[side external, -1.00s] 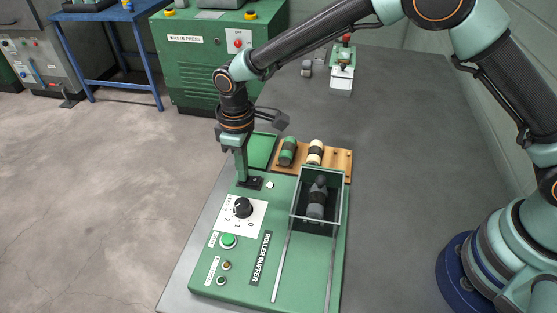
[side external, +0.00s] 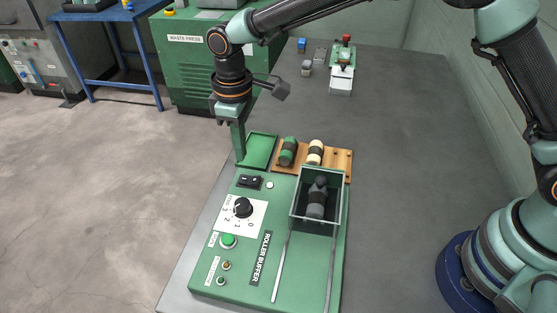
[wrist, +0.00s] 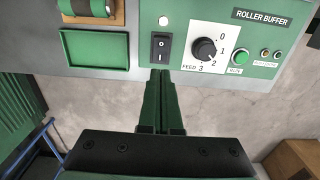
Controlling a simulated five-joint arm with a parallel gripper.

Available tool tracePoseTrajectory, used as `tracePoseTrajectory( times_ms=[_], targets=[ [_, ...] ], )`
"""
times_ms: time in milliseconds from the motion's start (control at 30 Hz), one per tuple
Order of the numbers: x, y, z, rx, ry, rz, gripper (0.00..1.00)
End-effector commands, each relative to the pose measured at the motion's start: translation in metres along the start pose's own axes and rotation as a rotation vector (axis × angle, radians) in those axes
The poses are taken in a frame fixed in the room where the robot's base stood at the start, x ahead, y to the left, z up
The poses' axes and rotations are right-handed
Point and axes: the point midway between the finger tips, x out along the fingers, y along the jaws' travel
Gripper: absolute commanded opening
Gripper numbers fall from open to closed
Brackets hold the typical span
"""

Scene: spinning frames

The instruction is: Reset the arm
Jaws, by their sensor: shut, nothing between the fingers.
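My gripper (side external: 239,141) is shut and empty. It hangs above the left rear edge of the green roller buffer panel (side external: 205,283), clear of the black rocker switch (side external: 250,182). In the wrist view, the shut green fingers (wrist: 160,88) point toward the rocker switch (wrist: 160,47), which carries 0 and I marks. The black feed knob (wrist: 205,49) and a green button (wrist: 239,57) sit beside it on the panel. The knob also shows in the side view (side external: 243,207), on its white plate.
A green tray (side external: 271,147) and a wooden rack (side external: 341,160) with a green and a cream roller lie behind the panel. A small green device (side external: 342,73) stands farther back. The table's right side is clear.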

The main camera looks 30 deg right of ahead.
Motion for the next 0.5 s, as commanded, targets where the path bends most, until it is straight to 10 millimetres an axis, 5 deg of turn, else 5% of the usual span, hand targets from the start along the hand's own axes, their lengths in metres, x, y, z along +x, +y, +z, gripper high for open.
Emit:
tracePoseTrajectory(
  times_ms=[500],
  targets=[
    [-0.0110,0.0025,0.0019,0.008,0.005,0.001,0.00]
  ],
)
